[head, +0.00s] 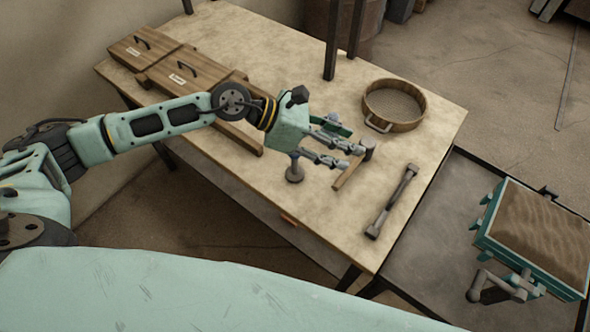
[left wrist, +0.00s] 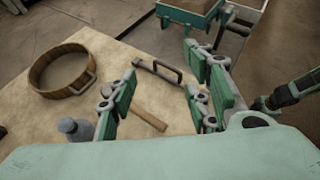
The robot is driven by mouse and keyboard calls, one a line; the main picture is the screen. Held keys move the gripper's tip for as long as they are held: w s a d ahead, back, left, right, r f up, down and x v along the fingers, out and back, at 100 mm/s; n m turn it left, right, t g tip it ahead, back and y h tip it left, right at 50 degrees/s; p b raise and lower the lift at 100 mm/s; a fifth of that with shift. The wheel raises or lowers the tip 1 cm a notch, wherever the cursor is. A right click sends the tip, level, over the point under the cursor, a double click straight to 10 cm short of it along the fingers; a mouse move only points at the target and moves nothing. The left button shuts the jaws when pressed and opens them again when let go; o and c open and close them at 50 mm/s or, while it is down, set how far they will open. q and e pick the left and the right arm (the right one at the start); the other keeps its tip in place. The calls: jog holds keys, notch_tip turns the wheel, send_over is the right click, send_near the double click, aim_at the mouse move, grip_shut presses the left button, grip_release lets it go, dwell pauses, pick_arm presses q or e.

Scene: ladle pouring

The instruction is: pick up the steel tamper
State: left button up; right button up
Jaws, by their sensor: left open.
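Two steel-looking tools stand out, and I cannot tell for certain which is the tamper. My left gripper (head: 352,157) is open and empty, above a wooden-handled hammer (head: 349,174) and between both tools. My right gripper is not in view.
A round wooden sieve (head: 394,122) stands toward the back right of the table (head: 262,60). Wooden boxes with handles (head: 183,72) line the left side. A green sand-filled box (head: 540,232) stands to the right. Dark posts (head: 332,40) rise at the back.

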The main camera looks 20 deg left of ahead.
aim_at(295, 154)
pick_arm(q)
jog(key=w+a+f+m+g+y, duration=0.1)
jog(key=a+f+m+y, duration=0.15)
jog(key=a, duration=0.45)
jog(key=w+a+f+m+y, duration=0.1)
jog(key=a+f+y, duration=0.3)
jog(key=a, duration=0.3)
jog(key=p+x, duration=0.1)
jog(key=x, duration=0.1)
jog(key=p+x, duration=0.1)
jog(key=x, duration=0.1)
jog(key=p+x, duration=0.1)
jog(key=x, duration=0.1)
jog(key=shift+s+f+p, duration=0.3)
jog(key=shift+f, duration=0.2)
jog(key=shift+w+d+f, duration=0.1)
jog(key=shift+d+f, duration=0.05)
jog(key=shift+f, duration=0.15)
jog(key=shift+c, duration=0.4)
jog(key=c, duration=0.7)
grip_shut()
jog(key=shift+r+h, duration=0.1)
jog(key=shift+h, duration=0.15)
